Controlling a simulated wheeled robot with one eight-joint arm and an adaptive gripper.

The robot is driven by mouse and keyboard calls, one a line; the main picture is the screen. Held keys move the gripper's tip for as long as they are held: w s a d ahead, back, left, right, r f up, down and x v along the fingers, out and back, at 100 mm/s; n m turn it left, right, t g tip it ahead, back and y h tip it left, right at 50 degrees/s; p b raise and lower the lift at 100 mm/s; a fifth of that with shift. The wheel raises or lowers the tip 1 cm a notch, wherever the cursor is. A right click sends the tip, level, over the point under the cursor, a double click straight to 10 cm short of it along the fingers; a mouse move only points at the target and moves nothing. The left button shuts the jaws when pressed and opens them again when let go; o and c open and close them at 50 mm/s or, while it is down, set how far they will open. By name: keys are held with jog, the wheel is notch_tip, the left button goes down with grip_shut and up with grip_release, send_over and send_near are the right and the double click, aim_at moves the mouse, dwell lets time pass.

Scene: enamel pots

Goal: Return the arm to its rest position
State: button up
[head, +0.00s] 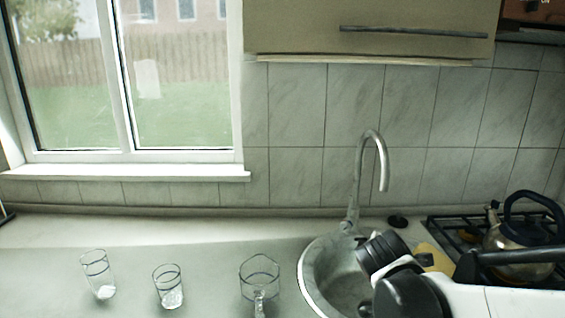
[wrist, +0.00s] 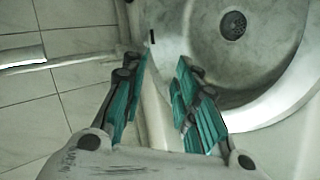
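My gripper (wrist: 160,78) shows in the wrist view with its two teal-padded fingers apart and nothing between them. It hangs over the pale front edge of the counter, beside the round metal sink (wrist: 268,108). In the head view my arm comes in from the lower right and covers part of the sink (head: 312,278). The fingers cannot be made out in the head view.
Three clear glass vessels, a tall glass (head: 97,272), a short glass (head: 168,287) and a handled jug (head: 259,275), stand left of the sink. The tap (head: 359,175) rises behind it. A kettle (head: 513,240) sits on the stove (head: 440,226) at right. A cabinet (head: 370,22) hangs above.

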jog(key=s+a+m+g+y, duration=0.1)
jog(key=s+m+y, duration=0.1)
jog(key=s+m, duration=0.4)
jog(key=s+a+m+g+y, duration=0.2)
jog(key=s+m, duration=0.4)
jog(key=s, duration=0.9)
jog(key=shift+s+f, duration=0.25)
jog(key=shift+f, duration=0.15)
